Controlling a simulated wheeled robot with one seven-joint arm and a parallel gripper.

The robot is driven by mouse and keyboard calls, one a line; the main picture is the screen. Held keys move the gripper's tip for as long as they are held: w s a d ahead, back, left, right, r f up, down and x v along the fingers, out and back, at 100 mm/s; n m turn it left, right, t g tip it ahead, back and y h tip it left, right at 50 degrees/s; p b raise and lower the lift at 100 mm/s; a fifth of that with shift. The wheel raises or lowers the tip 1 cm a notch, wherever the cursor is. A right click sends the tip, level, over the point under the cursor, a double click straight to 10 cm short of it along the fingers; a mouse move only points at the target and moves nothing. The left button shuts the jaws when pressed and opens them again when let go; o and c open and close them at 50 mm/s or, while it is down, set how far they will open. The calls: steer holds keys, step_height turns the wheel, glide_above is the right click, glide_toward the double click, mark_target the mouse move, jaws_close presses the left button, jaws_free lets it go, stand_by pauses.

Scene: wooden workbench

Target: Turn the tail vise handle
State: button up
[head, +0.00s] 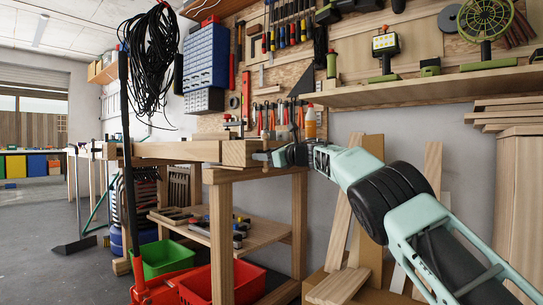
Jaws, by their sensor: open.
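The wooden workbench (181,150) stands in the middle of the head view. The tail vise's wooden block (240,153) is at its right end. A small dark part, which seems to be the vise handle (261,156), sticks out to the right of this block. My gripper (273,156) reaches in from the right at the same height, its fingers at or just beside the handle. It is small in view. The gripper is open, and I cannot tell whether the fingers touch the handle or stand around it. The gripper partly hides the handle.
A clamp (232,125) stands on the bench top and an orange bottle (310,122) behind my gripper. Loose boards (336,232) lean on the wall under my arm. A red crate (250,284) and green crate (165,261) sit below. A wall shelf (430,87) overhangs the right.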

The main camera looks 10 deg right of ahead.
steer(key=v, duration=1.7)
steer(key=shift+s+d, duration=0.1)
